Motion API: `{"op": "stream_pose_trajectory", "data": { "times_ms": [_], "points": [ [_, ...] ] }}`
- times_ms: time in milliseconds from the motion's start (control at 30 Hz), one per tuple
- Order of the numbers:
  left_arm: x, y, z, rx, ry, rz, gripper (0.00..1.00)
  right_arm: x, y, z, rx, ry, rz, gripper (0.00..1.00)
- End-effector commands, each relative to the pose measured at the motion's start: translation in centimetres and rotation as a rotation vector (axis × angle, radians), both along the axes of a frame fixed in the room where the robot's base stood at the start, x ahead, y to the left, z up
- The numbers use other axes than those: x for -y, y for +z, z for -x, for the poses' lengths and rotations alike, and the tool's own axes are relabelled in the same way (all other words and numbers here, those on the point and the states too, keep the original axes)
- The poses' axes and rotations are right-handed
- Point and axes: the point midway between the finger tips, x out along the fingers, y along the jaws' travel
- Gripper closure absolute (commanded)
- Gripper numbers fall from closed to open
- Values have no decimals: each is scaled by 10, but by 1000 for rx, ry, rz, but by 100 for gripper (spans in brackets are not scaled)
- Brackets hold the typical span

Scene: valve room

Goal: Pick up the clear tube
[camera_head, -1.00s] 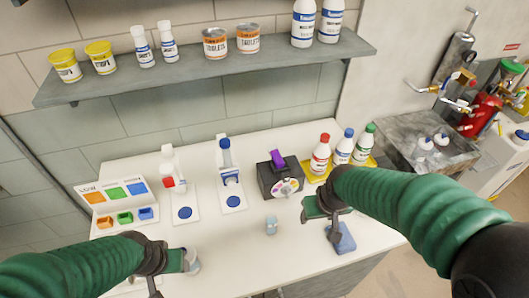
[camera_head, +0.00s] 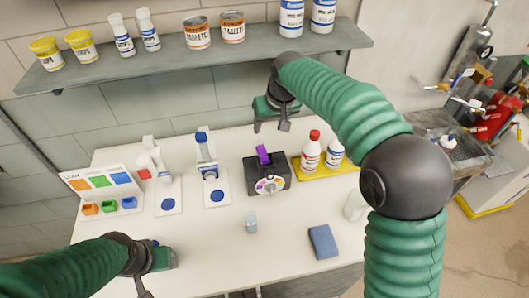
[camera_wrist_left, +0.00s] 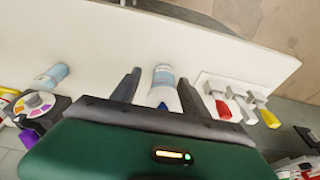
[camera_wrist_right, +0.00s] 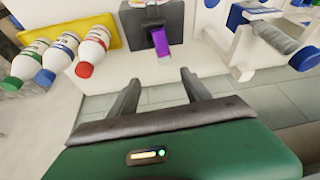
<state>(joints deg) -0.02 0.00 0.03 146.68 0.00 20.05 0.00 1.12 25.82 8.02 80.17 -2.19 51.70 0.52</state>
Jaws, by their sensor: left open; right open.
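A small clear tube (camera_head: 250,222) with a pale blue label stands on the white table in front of the black device. It also shows at the left edge side of the left wrist view (camera_wrist_left: 54,77). My left gripper (camera_head: 158,268) is open low over the table's front left, apart from this tube. In the left wrist view a pale blue-and-white container (camera_wrist_left: 163,82) shows between its fingers; the head view mostly hides it. My right gripper (camera_head: 271,125) is open and empty, raised near the wall above the back of the table.
The black device (camera_head: 265,188) has a purple block and a colour wheel. Bottles (camera_head: 311,150) stand on a yellow tray to its right. Two instruments with blue discs (camera_head: 216,196) and a colour-bin stand (camera_head: 100,190) are left. A blue sponge (camera_head: 323,241) lies front right. A shelf (camera_head: 160,72) hangs above.

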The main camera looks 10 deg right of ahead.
Motion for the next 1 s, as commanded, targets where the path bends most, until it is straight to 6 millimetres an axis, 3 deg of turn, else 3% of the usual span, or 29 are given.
{"op": "stream_pose_trajectory", "data": {
  "times_ms": [200, 467, 700, 967, 1000],
  "points": [
    [0, 8, 0, 0, 0, 0, 47, -12, -53, -21, -6, 4, 4, 43],
    [0, 14, 0, 0, 1, 0, 47, -8, -86, -34, -2, 2, 0, 43],
    [0, 27, 0, 0, 1, 0, 47, -4, -126, -44, -2, 3, -3, 43],
    [0, 26, 0, 0, 0, 0, 47, -9, -133, -47, 1, 3, 1, 43],
    [0, 26, 0, 0, 0, 0, 47, -10, -133, -47, 1, 4, 1, 47]
  ]
}}
